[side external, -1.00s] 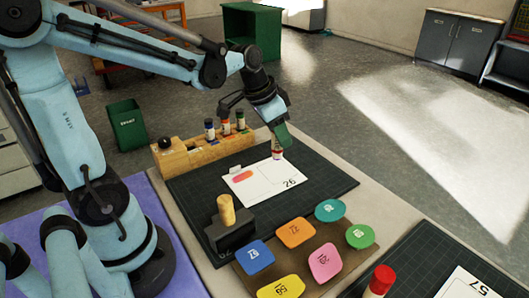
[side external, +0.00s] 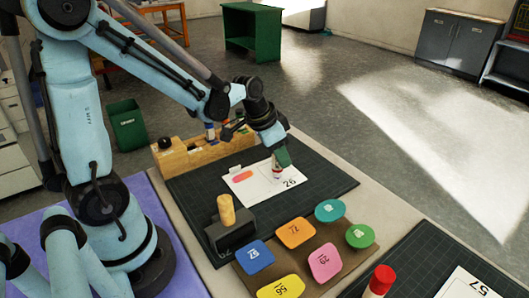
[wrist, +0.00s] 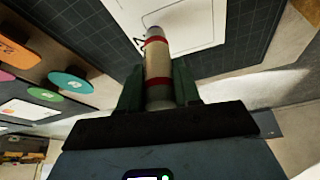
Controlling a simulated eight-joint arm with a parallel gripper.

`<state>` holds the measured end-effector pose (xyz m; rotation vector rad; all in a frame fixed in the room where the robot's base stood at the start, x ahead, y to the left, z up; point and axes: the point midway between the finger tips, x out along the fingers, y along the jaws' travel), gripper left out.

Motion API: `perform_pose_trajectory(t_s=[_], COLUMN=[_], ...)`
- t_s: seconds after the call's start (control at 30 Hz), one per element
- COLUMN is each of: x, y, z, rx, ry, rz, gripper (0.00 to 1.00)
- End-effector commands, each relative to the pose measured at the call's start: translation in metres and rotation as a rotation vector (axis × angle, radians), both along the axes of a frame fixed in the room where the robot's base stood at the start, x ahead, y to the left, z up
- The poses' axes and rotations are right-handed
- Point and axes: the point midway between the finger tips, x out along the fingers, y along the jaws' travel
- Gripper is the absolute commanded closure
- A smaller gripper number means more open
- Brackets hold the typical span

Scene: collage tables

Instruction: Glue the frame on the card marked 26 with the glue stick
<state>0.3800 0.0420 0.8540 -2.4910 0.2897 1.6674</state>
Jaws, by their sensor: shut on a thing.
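The white card marked 26 (side external: 258,190) lies on the dark cutting mat, with a pink-orange patch at its left and the number at its right. My gripper (side external: 279,161) is shut on the glue stick (side external: 276,174), which is pale with red bands. The stick is held roughly upright, its lower end at the card near the 26; I cannot tell whether it touches. In the wrist view the glue stick (wrist: 158,70) sits between the green fingers, over the card (wrist: 198,22). A thin outline shows on the card there, partly hidden by the stick.
A wooden rack (side external: 213,156) stands behind the mat (side external: 325,188), partly hidden by my arm. A black block with a cork-coloured handle (side external: 226,210) stands at the mat's front. Several coloured numbered tags lie on a brown board (side external: 349,265). A red-capped stick (side external: 381,280) stands front right.

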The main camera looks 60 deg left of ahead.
Motion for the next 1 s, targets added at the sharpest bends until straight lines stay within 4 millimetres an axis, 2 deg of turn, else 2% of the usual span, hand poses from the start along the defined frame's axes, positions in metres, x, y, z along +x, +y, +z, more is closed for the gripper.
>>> perform_pose_trajectory(t_s=[1.0], x=[0.0001], y=[0.0002], z=[-0.0061], rx=[0.000], ry=[0.000], rz=[0.000], gripper=[0.94])
